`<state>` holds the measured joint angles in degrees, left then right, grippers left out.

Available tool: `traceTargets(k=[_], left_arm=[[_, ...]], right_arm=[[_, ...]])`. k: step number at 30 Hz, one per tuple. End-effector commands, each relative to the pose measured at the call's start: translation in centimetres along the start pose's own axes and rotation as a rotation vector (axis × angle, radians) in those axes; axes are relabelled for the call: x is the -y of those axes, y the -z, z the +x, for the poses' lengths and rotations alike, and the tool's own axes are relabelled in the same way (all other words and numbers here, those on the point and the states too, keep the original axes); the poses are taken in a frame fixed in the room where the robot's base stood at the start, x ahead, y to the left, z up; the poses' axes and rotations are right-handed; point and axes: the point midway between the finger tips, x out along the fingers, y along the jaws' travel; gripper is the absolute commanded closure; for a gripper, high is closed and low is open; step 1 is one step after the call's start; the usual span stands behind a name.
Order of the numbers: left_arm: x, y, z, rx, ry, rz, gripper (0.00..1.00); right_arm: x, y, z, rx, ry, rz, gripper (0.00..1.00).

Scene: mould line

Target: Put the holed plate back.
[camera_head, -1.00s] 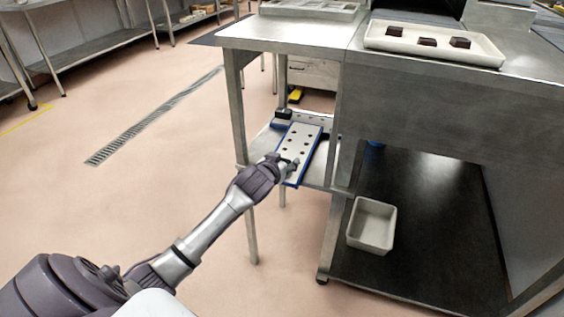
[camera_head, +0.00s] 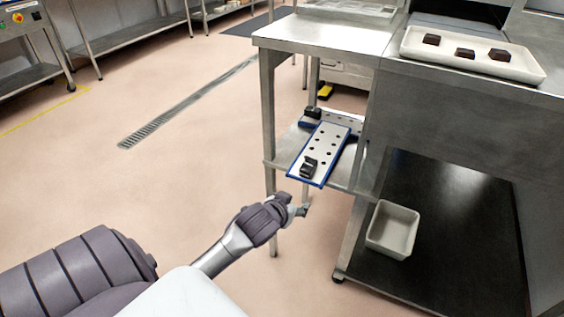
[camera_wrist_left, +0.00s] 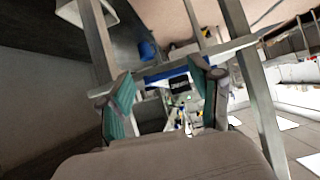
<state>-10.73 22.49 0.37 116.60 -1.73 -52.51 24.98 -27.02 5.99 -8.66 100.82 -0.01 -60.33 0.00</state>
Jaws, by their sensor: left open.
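The holed plate (camera_head: 325,150) is pale with blue edges and rows of dark holes. It lies on the lower shelf (camera_head: 282,154) under the steel table, and its near end appears to stick out past the shelf's front edge. A black block-like handle (camera_head: 308,167) sits on that near end; it also shows in the left wrist view (camera_wrist_left: 180,85). Another holed plate with a black handle (camera_head: 312,113) lies behind, partly covered. My left gripper (camera_head: 304,209) is open and empty, in front of and below the plate, apart from it. In the left wrist view its teal-padded fingers (camera_wrist_left: 166,103) stand apart.
A steel table leg (camera_head: 268,130) stands left of the shelf. A pale bin (camera_head: 392,229) sits on the dark lower deck (camera_head: 440,215) at the right. A white tray (camera_head: 430,57) with brown blocks is on the top. The floor at left is clear.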

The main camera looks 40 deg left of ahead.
Motion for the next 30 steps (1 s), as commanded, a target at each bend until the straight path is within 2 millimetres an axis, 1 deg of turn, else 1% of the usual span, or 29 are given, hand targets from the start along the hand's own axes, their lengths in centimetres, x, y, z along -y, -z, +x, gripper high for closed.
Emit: traceTargets(k=[1,2,3,4,5,6,9,12,15,17,30], left_arm=[[-1.2,-5.0,0.4,0.106,-0.014,0.027,0.36],[-2.0,-7.8,0.4,0.165,-0.025,0.050,0.36],[-3.0,-11.6,0.2,0.244,-0.041,0.080,0.36],[-3.9,-14.3,-0.2,0.300,-0.057,0.103,0.36],[-4.6,-16.9,-0.6,0.357,-0.073,0.126,0.36],[-5.7,-20.2,-1.4,0.425,-0.096,0.156,0.36],[-8.1,-27.0,-3.8,0.571,-0.157,0.220,0.36],[-9.8,-31.6,-6.0,0.670,-0.209,0.265,0.36],[-10.9,-33.9,-7.3,0.720,-0.240,0.290,0.36],[-11.1,-34.5,-7.7,0.734,-0.249,0.298,0.36],[-11.1,-34.5,-7.7,0.735,-0.250,0.300,0.36]], right_arm=[[0.0,0.0,0.0,0.000,0.000,0.000,0.51],[0.0,0.0,0.0,0.000,0.000,0.000,0.51],[0.0,0.0,0.0,0.000,0.000,0.000,0.51],[0.0,0.0,0.0,0.000,0.000,0.000,0.51],[0.0,0.0,0.0,0.000,0.000,0.000,0.51],[0.0,0.0,0.0,0.000,0.000,0.000,0.51],[0.0,0.0,0.0,0.000,0.000,0.000,0.51],[0.0,0.0,0.0,0.000,0.000,0.000,0.51],[0.0,0.0,0.0,0.000,0.000,0.000,0.51],[0.0,0.0,0.0,0.000,0.000,0.000,0.51],[0.0,0.1,0.0,0.000,0.000,0.000,0.51]])
